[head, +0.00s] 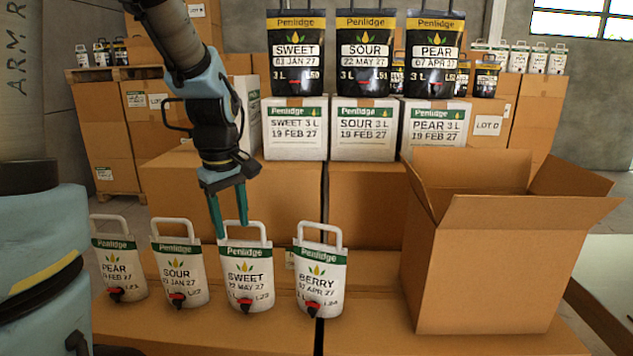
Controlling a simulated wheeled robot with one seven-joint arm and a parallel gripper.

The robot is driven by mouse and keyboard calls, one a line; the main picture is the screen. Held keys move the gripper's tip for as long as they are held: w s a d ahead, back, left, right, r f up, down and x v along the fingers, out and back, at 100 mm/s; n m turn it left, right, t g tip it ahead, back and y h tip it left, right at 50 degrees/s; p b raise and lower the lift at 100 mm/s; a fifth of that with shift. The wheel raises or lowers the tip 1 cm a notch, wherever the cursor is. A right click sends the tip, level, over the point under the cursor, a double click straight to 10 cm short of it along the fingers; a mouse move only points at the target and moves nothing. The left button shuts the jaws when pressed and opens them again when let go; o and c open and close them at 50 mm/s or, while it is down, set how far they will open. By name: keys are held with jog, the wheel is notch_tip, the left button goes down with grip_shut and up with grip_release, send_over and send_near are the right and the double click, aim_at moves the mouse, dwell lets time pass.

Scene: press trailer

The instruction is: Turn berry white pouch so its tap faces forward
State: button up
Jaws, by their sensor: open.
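The white berry pouch (320,279) stands upright at the right end of a front row of white pouches on cardboard boxes. It has a green Penlidge band, a handle on top and a red tap (311,307) low on its front, left of its middle. The pouch looks turned a little to the left. My gripper (229,213) is open and points down at the top of the white sweet pouch (247,281), left of the berry pouch. Its fingers overlap that pouch's handle in the picture; I cannot tell whether they touch it. Nothing shows held.
White sour (180,274) and pear (118,269) pouches stand to the left. An open cardboard box (490,265) stands close on the right. Behind are white cartons (362,132) bearing black pouches (365,55). Bare cardboard lies in front of the row.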

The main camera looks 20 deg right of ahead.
jog(key=d+r+n, duration=0.1)
jog(key=d+n, duration=0.1)
jog(key=d, duration=0.3)
jog(key=s+d+r+n, duration=0.1)
jog(key=d+r+n, duration=0.1)
jog(key=d, duration=0.4)
jog(key=s+d+r+n+g, duration=0.1)
jog(key=d+r+n, duration=0.1)
jog(key=d, duration=0.3)
jog(key=shift+s+d+r+n+y, duration=0.25)
jog(key=shift+d+n+y, duration=0.1)
jog(key=shift+n, duration=0.35)
jog(key=shift+s+d+r, duration=0.1)
jog(key=shift+s+d, duration=0.05)
jog(key=shift+d, duration=0.2)
jog(key=m, duration=0.3)
jog(key=shift+b, duration=0.35)
notch_tip(320, 180, down, 10)
jog(key=b, duration=0.7)
jog(key=shift+c, duration=0.2)
grip_shut()
